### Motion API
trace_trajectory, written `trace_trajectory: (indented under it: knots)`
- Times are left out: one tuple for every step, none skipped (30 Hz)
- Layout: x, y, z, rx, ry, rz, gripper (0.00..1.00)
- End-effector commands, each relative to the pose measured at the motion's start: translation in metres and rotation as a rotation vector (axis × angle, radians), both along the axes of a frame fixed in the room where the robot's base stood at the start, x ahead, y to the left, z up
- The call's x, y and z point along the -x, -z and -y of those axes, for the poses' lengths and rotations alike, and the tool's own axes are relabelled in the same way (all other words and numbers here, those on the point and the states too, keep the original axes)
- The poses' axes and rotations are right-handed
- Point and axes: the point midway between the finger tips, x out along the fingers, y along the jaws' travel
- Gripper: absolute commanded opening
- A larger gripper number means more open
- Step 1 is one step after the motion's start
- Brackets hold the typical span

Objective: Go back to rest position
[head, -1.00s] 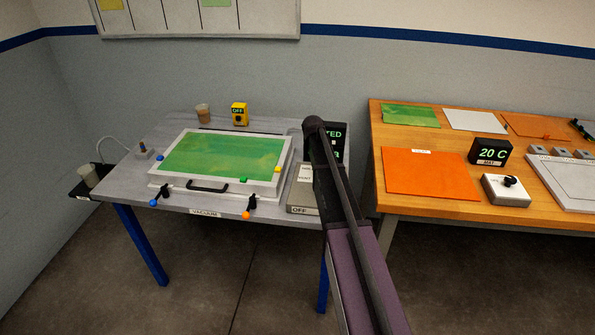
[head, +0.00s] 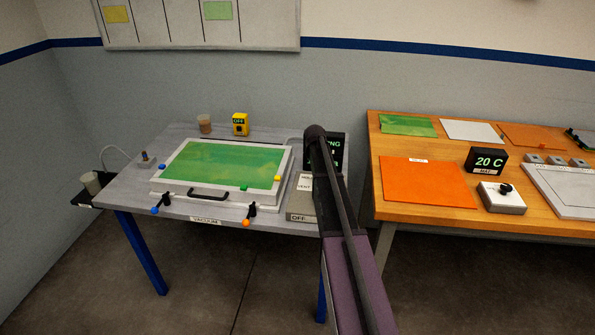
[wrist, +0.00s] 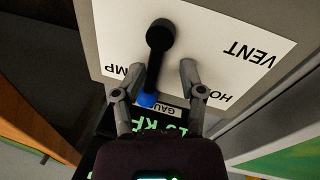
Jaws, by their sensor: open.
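My gripper (wrist: 161,68) is open in the wrist view. Its two fingers are on either side of a black lever (wrist: 158,55) with a blue end, on a white panel (wrist: 215,40) lettered VENT, HOLD and PUMP. I cannot tell whether the fingers touch the lever. In the head view my arm hides the gripper and much of the control box (head: 302,203) at the right end of the grey table (head: 180,137). A dark display (head: 338,143) with green text stands behind, partly covered.
A wooden table (head: 440,208) with an orange sheet (head: 428,184) is to the right.

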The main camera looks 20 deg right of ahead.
Motion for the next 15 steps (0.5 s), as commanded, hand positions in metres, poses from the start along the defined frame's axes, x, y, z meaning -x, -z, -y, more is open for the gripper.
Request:
trace_trajectory:
  knots:
    - [0.001, -0.001, -0.003, -0.001, -0.003, 0.001, 0.51]
    - [0.002, -0.001, -0.005, -0.001, -0.005, 0.000, 0.51]
    - [0.003, -0.002, -0.009, -0.003, -0.008, 0.001, 0.51]
    - [0.005, -0.003, -0.012, -0.004, -0.010, 0.001, 0.51]
    - [0.007, -0.004, -0.016, -0.005, -0.013, 0.002, 0.51]
    - [0.011, -0.006, -0.022, -0.008, -0.018, 0.003, 0.51]
    - [0.014, -0.007, -0.027, -0.010, -0.023, 0.004, 0.51]
    - [0.018, -0.009, -0.034, -0.013, -0.028, 0.005, 0.51]
    - [0.024, -0.011, -0.043, -0.018, -0.035, 0.006, 0.51]
    - [0.029, -0.013, -0.050, -0.022, -0.040, 0.007, 0.51]
    - [0.034, -0.015, -0.058, -0.026, -0.047, 0.008, 0.51]
    - [0.042, -0.018, -0.071, -0.032, -0.057, 0.010, 0.51]
    - [0.048, -0.020, -0.080, -0.035, -0.065, 0.011, 0.51]
    - [0.056, -0.023, -0.090, -0.041, -0.073, 0.012, 0.51]
    - [0.066, -0.026, -0.104, -0.049, -0.085, 0.014, 0.51]
